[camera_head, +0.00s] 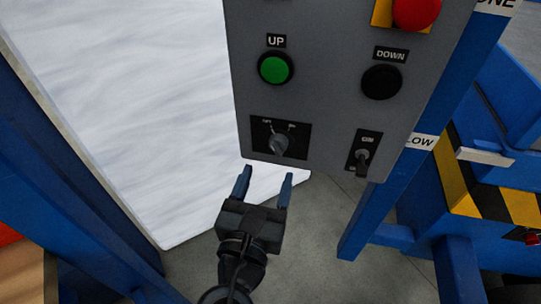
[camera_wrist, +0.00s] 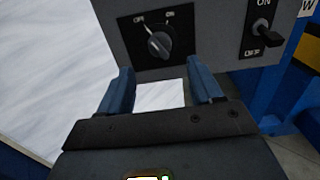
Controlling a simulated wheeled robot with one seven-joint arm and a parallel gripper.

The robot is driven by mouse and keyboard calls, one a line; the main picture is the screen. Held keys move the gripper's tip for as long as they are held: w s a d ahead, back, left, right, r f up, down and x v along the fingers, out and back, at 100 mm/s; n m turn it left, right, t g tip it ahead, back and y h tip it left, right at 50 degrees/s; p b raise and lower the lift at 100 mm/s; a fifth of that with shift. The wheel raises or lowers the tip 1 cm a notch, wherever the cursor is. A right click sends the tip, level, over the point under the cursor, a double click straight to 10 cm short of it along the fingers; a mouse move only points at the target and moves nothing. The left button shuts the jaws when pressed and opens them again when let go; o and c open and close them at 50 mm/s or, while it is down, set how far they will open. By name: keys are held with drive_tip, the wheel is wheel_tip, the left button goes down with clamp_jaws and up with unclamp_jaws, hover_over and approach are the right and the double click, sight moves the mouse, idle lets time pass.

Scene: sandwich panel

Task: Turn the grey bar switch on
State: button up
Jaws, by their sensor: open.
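The grey bar switch (camera_head: 279,144) is a rotary knob with a raised grey bar on a black plate, low on the left of the grey control panel (camera_head: 325,100). In the wrist view the knob (camera_wrist: 160,44) shows at top centre, with small labels at its upper left and upper right. Its bar seems to lean toward the upper-left label, which looks like OFF. My gripper (camera_head: 266,176) is open and empty, just below the panel's lower edge in the picture. In the wrist view its fingers (camera_wrist: 160,80) stand apart on either side below the knob. Nothing hides the knob.
A toggle switch (camera_head: 363,157) marked ON and OFF is to the right of the knob. Above are a green UP button (camera_head: 275,67), a black DOWN button (camera_head: 381,82) and a red button (camera_head: 416,12). A blue post (camera_head: 385,205) stands right; a white slab (camera_head: 150,100) lies left.

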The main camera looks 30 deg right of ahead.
sight(275, 153)
drive_tip(key=x, duration=0.7)
drive_tip(key=shift+w+d, duration=0.2)
drive_tip(key=c, duration=1.1)
